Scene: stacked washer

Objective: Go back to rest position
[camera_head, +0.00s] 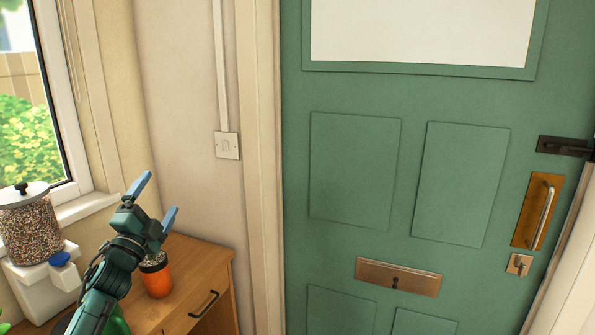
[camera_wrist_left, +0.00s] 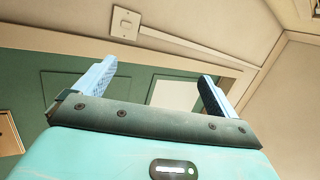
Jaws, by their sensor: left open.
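My left gripper (camera_head: 157,202) is raised at the lower left of the head view, in front of the wall and above the wooden cabinet. Its two blue fingers are spread apart with nothing between them. In the left wrist view the fingers of the left gripper (camera_wrist_left: 154,88) also stand wide apart and empty, with the green door and the wall behind them. My right gripper is in neither view.
A closed green door (camera_head: 410,270) with a brass handle (camera_head: 537,212) fills the right side. A wooden cabinet (camera_head: 212,262) stands at lower left, bearing an orange pot (camera_head: 156,280) partly behind my gripper. A dispenser (camera_head: 28,228) stands by the window.

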